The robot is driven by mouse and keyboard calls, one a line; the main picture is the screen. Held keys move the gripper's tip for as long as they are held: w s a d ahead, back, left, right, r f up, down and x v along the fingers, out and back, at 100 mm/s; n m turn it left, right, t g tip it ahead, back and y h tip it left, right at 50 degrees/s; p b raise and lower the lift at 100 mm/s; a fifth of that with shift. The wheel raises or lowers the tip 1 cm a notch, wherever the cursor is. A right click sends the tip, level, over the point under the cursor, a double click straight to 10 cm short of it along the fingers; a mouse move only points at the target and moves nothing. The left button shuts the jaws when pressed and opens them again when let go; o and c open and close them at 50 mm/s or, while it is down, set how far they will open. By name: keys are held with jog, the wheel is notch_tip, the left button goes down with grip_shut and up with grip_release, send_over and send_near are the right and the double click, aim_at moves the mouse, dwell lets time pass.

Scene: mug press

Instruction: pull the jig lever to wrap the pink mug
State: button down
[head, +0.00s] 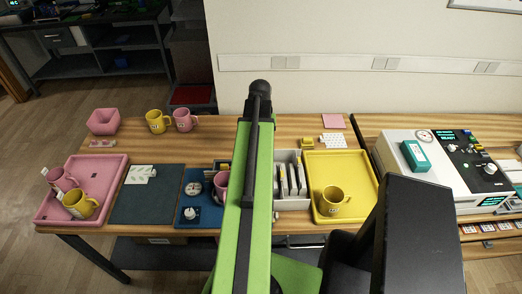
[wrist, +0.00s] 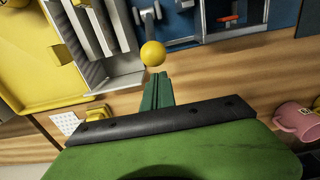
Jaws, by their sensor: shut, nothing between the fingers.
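The pink mug (head: 220,184) sits in the blue jig tray (head: 180,215), partly hidden behind my green arm in the head view. The jig lever shows in the wrist view as a grey shaft with a yellow ball knob (wrist: 152,54). My gripper (wrist: 157,78) is shut and empty, its green fingertips just short of the knob in the picture. I cannot tell whether they touch it. My arm hides the gripper and the lever in the head view.
A white rack (head: 283,157) and a yellow tray (head: 362,170) holding a yellow mug (head: 333,202) are right of my arm. A pink tray (head: 116,178) with two mugs is at the left. Another pink mug (wrist: 299,122) stands at the table's back, beside a yellow mug (head: 156,122).

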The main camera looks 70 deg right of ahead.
jog(key=shift+f, duration=0.1)
notch_tip(320, 180, down, 3)
jog(key=b, duration=0.2)
jog(key=shift+r+b, duration=0.2)
jog(key=shift+b, duration=0.2)
jog(key=shift+r, duration=0.1)
dwell(0.4)
notch_tip(320, 180, up, 7)
jog(key=d+p, duration=0.1)
jog(key=p, duration=0.6)
jog(key=shift+w, duration=0.2)
